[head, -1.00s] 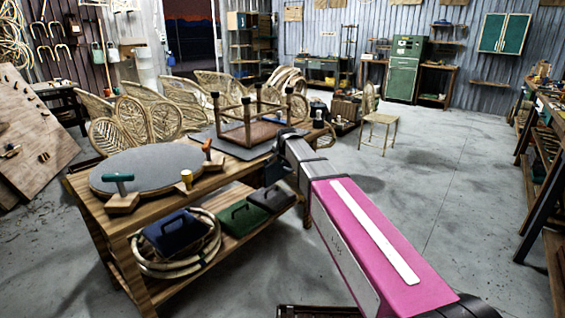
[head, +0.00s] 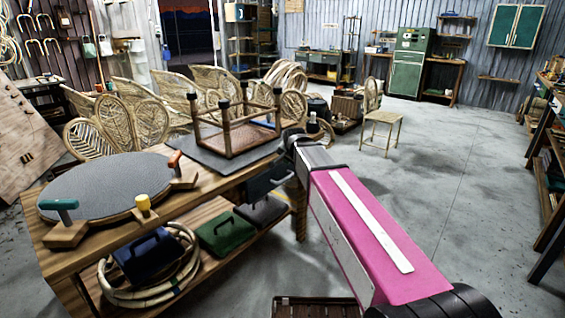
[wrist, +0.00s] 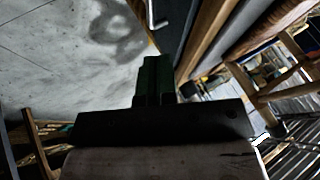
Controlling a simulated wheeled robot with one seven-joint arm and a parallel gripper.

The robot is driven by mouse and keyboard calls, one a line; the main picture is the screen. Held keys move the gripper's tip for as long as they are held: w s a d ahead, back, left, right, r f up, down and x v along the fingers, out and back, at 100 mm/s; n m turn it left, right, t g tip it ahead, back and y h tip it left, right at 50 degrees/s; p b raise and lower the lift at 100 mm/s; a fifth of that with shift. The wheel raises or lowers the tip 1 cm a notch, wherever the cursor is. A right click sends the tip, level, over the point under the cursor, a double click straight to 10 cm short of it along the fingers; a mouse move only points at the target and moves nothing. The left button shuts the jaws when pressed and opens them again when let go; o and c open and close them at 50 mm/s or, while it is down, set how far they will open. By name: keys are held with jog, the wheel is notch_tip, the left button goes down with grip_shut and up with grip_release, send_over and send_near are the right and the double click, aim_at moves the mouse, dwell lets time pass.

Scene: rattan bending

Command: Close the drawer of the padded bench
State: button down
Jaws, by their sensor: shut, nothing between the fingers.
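The padded bench (head: 190,215) is a wooden workbench with a grey round pad (head: 110,185) and a grey mat on top, at the left and centre of the head view. A dark drawer (head: 268,181) with a handle shows under its top near the right end and seems to stick out from the front. In the wrist view, a dark panel (wrist: 178,28) with a metal handle is at the top, beyond the fingertips. My gripper (wrist: 155,62) is shut and empty, its dark green fingers close together. They appear apart from the panel. In the head view my arm hides the gripper.
An upturned stool frame (head: 232,135) stands on the bench. Its lower shelf holds a blue case (head: 150,255), a green case (head: 224,233) and rattan coils. A small chair (head: 383,130) stands beyond. The floor on the right (head: 450,200) is clear.

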send_near(277, 170)
notch_tip(277, 170, down, 5)
jog(key=w+d, duration=0.1)
jog(key=d, duration=0.2)
jog(key=shift+w+a+r, duration=0.15)
jog(key=shift+w+a, duration=0.25)
jog(key=shift+a, duration=0.2)
jog(key=shift+w+a+r, duration=0.15)
jog(key=shift+w+a, duration=0.3)
jog(key=shift+a, duration=0.1)
jog(key=shift+w+a, duration=0.35)
jog(key=shift+a, duration=0.25)
